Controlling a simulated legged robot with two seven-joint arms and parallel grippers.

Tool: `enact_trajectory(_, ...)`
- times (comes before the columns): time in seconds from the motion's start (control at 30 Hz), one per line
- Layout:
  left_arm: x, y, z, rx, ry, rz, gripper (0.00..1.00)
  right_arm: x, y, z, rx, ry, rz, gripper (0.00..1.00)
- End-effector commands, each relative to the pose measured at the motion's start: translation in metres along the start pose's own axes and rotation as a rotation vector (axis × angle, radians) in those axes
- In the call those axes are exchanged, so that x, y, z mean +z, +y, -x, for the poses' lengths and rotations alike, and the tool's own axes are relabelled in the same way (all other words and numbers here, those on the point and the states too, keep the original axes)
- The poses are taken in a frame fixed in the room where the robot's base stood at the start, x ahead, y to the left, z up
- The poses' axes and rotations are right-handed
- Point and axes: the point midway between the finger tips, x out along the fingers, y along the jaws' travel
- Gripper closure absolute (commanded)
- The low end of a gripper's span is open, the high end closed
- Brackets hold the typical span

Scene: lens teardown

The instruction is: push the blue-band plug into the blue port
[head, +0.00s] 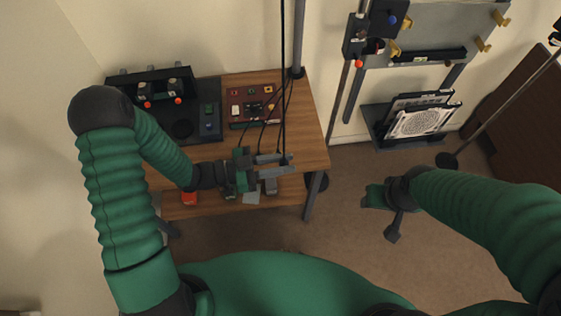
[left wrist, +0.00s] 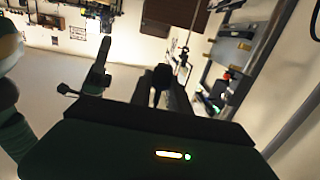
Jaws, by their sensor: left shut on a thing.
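My left gripper (head: 285,163) is over the right part of the wooden table, its fingers pointing right. It is shut on a small dark thing at the end of a black cable (head: 283,95) hanging from above. I take this to be the plug, but no blue band can be made out. The dark red port board (head: 253,104) lies behind the gripper, apart from it. Its blue port cannot be picked out. In the left wrist view the fingers (left wrist: 138,84) are dark and the held thing is unclear. My right gripper (head: 380,210) hangs over the floor; its fingers are unclear.
A dark console (head: 208,105) stands left of the board on the wooden table (head: 305,125). Thin cables cross the table near the board. A grey pole (head: 298,40) rises at the table's back right. A rack (head: 412,115) stands further right.

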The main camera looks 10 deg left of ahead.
Motion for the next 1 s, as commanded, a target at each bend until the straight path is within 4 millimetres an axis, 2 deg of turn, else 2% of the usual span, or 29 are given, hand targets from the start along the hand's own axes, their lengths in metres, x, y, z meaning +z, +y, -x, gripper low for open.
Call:
enact_trajectory(0.3,0.033,-0.017,-0.034,0.276,-0.003,-0.017,1.00,0.000,0.000,0.000,0.000,0.000,0.000,0.51)
enact_trajectory(0.43,0.040,-0.021,-0.042,0.341,-0.001,-0.019,1.00,0.000,0.000,0.000,0.000,0.000,0.000,0.51)
enact_trajectory(0.83,0.042,-0.022,-0.044,0.360,-0.001,-0.018,1.00,0.000,0.000,0.000,0.000,0.000,0.000,0.51)
enact_trajectory(1.0,0.033,-0.022,-0.045,0.273,0.001,-0.012,1.00,0.000,0.000,0.000,0.000,0.000,0.000,0.51)
